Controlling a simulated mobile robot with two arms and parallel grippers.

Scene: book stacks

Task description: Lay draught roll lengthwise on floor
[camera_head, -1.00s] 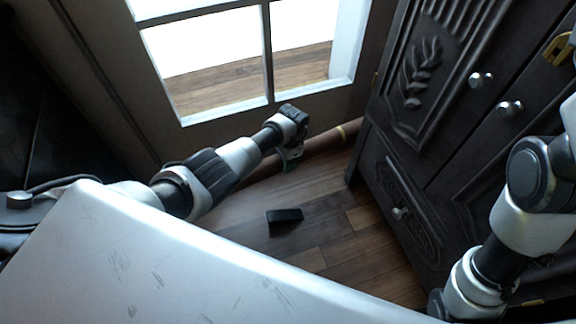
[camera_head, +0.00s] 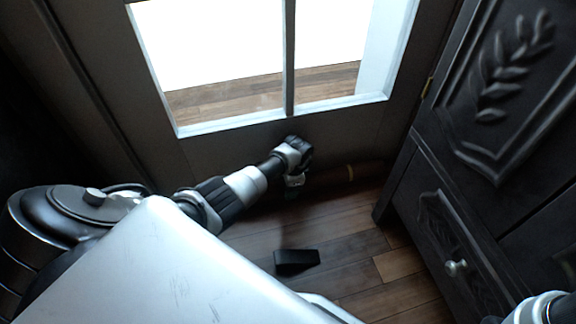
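The draught roll (camera_head: 345,174) is a long brown cylinder with a lighter tan band. It lies low along the foot of the door (camera_head: 235,140), roughly parallel to it. My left gripper (camera_head: 294,186) points down at the roll's visible left part. Its fingers are small and dark here, and I cannot tell whether they grip the roll. The left end of the roll is hidden behind my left arm. My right gripper is out of view; only a piece of my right arm shows at the bottom right corner.
A black wedge-shaped block (camera_head: 296,260) lies on the wooden floor (camera_head: 350,279) in front of the door. A dark carved cabinet (camera_head: 452,213) with a round knob stands at the right. Floor between block and cabinet is clear.

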